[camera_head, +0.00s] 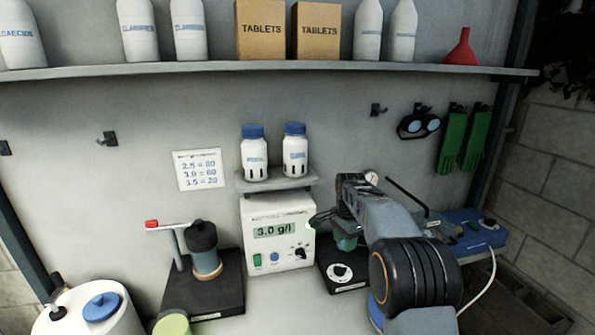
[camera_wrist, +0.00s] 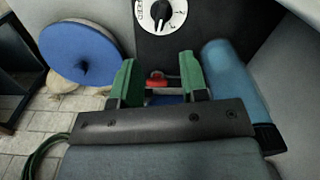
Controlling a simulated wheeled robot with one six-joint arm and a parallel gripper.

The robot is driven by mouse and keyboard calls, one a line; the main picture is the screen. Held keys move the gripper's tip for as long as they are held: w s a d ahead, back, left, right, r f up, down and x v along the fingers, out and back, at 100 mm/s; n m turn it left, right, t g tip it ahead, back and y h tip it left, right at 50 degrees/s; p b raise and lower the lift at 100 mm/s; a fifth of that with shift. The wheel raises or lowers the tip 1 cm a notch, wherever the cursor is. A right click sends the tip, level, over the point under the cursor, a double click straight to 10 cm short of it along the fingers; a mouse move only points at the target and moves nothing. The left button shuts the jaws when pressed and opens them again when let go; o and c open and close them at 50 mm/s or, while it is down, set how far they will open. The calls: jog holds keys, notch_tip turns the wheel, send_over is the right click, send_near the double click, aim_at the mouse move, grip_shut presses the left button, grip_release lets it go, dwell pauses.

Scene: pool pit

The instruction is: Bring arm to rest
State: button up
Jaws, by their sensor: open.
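My gripper (camera_head: 318,222) is raised in front of the wall, right of the white meter box (camera_head: 278,235), whose display reads 3.0 g/l. My grey arm comes up from the lower right and hides part of the equipment behind it. In the wrist view my gripper (camera_wrist: 158,80) shows two green fingers standing apart. A small red part (camera_wrist: 156,82) shows between them; I cannot tell whether it is touched. Nothing is clearly held.
A black unit with a white dial (camera_head: 340,272) stands beside the meter. A pump (camera_head: 203,248) on a black base is to the left. Two blue-capped bottles (camera_head: 254,152) (camera_head: 295,150) stand on a small shelf. Green gloves (camera_head: 452,140) hang at right. A blue disc (camera_wrist: 80,52) is at left in the wrist view.

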jog(key=s+n+t, duration=0.3)
jog(key=s+n, duration=1)
jog(key=s, duration=1.6)
jog(key=shift+s+a+r+t, duration=0.3)
jog(key=shift+a+r, duration=0.1)
